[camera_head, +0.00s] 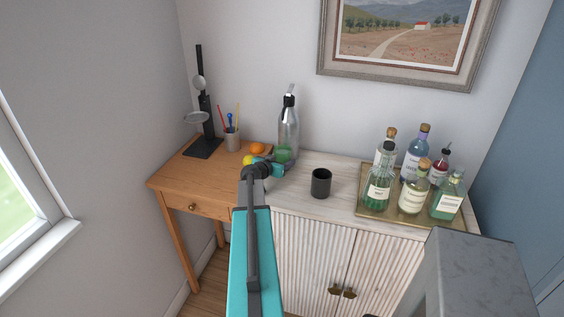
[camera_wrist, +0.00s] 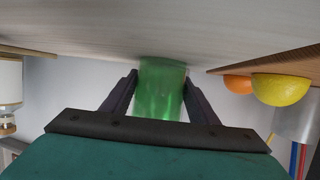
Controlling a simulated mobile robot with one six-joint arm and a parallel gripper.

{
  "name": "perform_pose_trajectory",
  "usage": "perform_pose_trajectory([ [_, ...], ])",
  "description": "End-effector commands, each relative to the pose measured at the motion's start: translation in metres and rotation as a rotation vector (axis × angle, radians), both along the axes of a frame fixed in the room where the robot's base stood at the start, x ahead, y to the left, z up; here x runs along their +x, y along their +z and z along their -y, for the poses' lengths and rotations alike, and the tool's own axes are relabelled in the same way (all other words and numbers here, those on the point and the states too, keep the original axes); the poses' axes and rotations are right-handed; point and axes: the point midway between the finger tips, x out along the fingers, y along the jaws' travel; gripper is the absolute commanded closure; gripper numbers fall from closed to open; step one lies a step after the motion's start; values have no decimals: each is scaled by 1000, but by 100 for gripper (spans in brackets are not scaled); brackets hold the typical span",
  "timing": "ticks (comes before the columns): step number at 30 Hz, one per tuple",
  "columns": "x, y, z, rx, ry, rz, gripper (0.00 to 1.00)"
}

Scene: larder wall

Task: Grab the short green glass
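The short green glass (camera_wrist: 160,92) is in the middle of the wrist view, translucent and bright green, with its base at the pale top surface, which shows at the top of that view. My gripper (camera_wrist: 161,82) has one dark finger on each side of it, and I see no clear gap between fingers and glass. In the head view my gripper (camera_head: 289,163) is in front of the clear bottle. My arm hides most of the glass there; a green patch shows by the bottle's lower part.
The clear bottle (camera_head: 289,121) with a dark cap stands just behind the gripper. An orange (camera_head: 257,149) and a lemon (camera_head: 249,160) lie left on the wooden desk (camera_head: 185,170). A black cup (camera_head: 321,183) stands right, beyond it a gold tray (camera_head: 371,208) of several bottles.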

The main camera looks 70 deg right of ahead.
Motion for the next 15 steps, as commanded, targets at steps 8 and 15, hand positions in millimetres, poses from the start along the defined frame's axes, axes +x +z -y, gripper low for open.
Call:
perform_pose_trajectory([
  [8,0,1,0,-1,0,0,88],
  [15,0,2,0,-1,0,0,88],
])
